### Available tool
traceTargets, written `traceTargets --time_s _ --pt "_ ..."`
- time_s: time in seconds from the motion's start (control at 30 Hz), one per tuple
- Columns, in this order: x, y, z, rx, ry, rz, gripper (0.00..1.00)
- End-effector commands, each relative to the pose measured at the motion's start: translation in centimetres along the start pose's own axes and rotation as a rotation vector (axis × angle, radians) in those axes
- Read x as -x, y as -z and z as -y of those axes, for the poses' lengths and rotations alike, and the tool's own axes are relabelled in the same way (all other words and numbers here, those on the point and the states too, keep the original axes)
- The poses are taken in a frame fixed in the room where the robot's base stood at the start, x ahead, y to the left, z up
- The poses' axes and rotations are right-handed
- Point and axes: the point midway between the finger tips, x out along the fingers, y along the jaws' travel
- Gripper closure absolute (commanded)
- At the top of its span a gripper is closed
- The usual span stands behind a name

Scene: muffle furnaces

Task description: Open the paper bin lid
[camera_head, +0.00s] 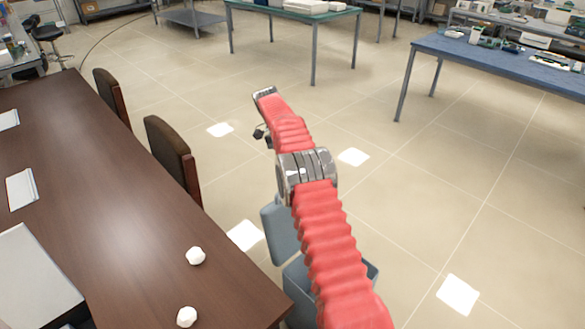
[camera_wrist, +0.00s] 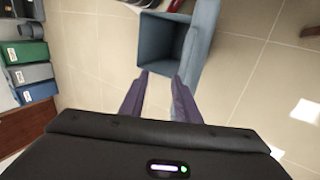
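The paper bin (camera_head: 297,292) is a blue-grey box on the floor beside the desk, partly hidden behind my red arm. Its lid (camera_head: 280,233) is raised and stands up on the bin's far side. In the wrist view the bin (camera_wrist: 158,45) shows its empty-looking inside, and the lid (camera_wrist: 204,40) is swung out to the right of the opening. My gripper (camera_wrist: 160,75) is open with nothing between its fingers, and its tips appear near the bin's lower edge in that view.
Two crumpled white paper balls (camera_head: 195,256) lie on the brown desk (camera_head: 120,245) at left. A blue table (camera_head: 500,68) and a green table (camera_head: 300,14) stand farther back. The tiled floor at right is clear. Coloured binders (camera_wrist: 27,52) show at left.

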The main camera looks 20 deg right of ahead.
Motion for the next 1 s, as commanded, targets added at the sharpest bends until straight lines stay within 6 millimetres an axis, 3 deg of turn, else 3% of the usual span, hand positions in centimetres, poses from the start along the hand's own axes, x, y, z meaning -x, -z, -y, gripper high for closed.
traceTargets --time_s 0.3,0.77,1.0 --pt "1.7 0.0 0.0 0.000 0.000 -0.001 0.71" --pt "2.2 0.0 -0.1 0.000 -0.001 0.000 0.71" --pt "3.1 -0.1 -0.4 0.013 0.013 -0.006 0.87"
